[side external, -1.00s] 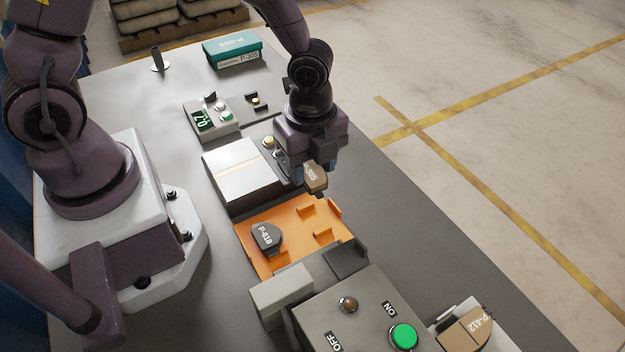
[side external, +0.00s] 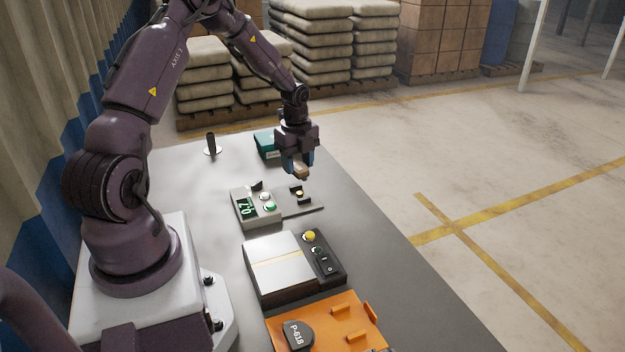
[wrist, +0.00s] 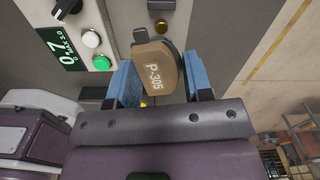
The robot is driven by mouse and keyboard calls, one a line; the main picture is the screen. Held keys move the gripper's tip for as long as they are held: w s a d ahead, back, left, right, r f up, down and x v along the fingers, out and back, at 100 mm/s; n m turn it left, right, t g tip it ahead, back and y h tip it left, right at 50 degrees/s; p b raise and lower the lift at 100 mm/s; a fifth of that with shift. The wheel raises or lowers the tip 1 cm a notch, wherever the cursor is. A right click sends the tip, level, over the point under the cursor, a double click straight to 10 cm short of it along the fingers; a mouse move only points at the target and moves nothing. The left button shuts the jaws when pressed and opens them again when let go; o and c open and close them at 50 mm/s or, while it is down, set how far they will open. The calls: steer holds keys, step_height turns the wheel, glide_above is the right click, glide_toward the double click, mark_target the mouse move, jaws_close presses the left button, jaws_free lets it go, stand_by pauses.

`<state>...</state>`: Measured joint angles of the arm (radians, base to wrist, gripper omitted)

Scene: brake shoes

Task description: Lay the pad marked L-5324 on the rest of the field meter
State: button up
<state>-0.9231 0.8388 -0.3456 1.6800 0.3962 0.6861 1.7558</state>
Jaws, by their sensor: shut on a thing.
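My gripper (side external: 299,168) is shut on a brown pad (wrist: 155,76), and the wrist view shows P-305 printed on it. No pad marked L-5324 shows in these frames. The field meter (side external: 243,211) is a grey box with a green-lit display reading 0.7 and white and green buttons; its display also shows in the wrist view (wrist: 68,42). Its rest (side external: 299,195) is a low plate with dark stops and a yellow spot, at its right. My gripper holds the pad above the rest, apparently clear of it. The wrist view hides much of the rest behind the pad.
A silver-topped device (side external: 280,265) with a dark button panel stands in front of the meter. An orange tray (side external: 345,312) nearest the camera holds a dark pad P-618 (side external: 297,336). A teal box (side external: 267,144) and a dark peg (side external: 211,145) stand behind.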

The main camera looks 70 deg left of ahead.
steer(key=shift+w+a+r+m, duration=0.2)
steer(key=shift+a+m, duration=0.05)
steer(key=shift+m, duration=0.75)
steer(key=shift+d+f, duration=0.1)
steer(key=shift+f, duration=2.95)
steer(key=shift+f, duration=0.4)
steer(key=o, duration=1.1)
steer(key=shift+r, duration=0.1)
